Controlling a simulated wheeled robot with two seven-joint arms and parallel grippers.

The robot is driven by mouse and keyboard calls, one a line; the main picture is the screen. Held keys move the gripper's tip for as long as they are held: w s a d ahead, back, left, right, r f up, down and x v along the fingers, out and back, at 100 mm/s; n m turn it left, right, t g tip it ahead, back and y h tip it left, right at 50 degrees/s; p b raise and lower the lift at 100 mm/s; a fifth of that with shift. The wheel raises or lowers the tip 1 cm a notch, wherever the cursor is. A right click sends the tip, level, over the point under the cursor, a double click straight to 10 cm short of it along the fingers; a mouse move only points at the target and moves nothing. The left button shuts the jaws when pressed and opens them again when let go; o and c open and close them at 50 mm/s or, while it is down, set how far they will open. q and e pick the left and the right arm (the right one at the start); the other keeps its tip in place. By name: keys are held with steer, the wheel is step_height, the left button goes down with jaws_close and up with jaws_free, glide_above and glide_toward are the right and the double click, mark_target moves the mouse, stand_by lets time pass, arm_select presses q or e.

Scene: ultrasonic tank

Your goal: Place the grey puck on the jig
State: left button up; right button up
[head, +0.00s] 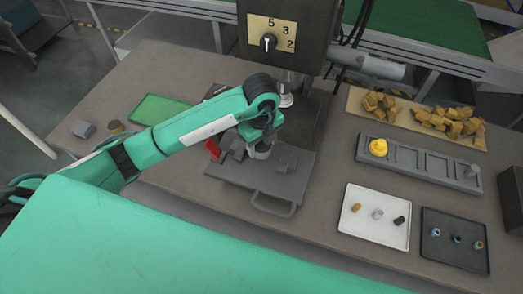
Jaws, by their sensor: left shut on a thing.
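My left arm reaches in from the left, and its gripper (259,141) points down over the jig under the press. The gripper is shut on the grey puck (263,152), a small grey round piece partly hidden by the fingers. The jig (235,174) is a dark grey plate with raised blocks and a loop handle at its front. The puck is over or on the jig; I cannot tell whether it touches. My right gripper is not in view.
The press (287,38) with a numbered dial stands behind. A red piece (213,149) is beside the jig. At right are a grey slotted rack (420,163) with a yellow piece, a white tray (375,230), a black tray (455,256) and a board of brown blocks. A green mat lies left.

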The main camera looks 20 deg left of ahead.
mark_target(261, 152)
arm_select(q)
step_height(261, 152, down, 4)
steer(key=shift+p, duration=0.6)
steer(key=shift+f, duration=0.5)
steer(key=shift+f, duration=0.1)
steer(key=o, duration=1.1)
step_height(261, 152, up, 11)
steer(key=b, duration=0.3)
steer(key=shift+f, duration=0.2)
steer(key=shift+r, duration=0.8)
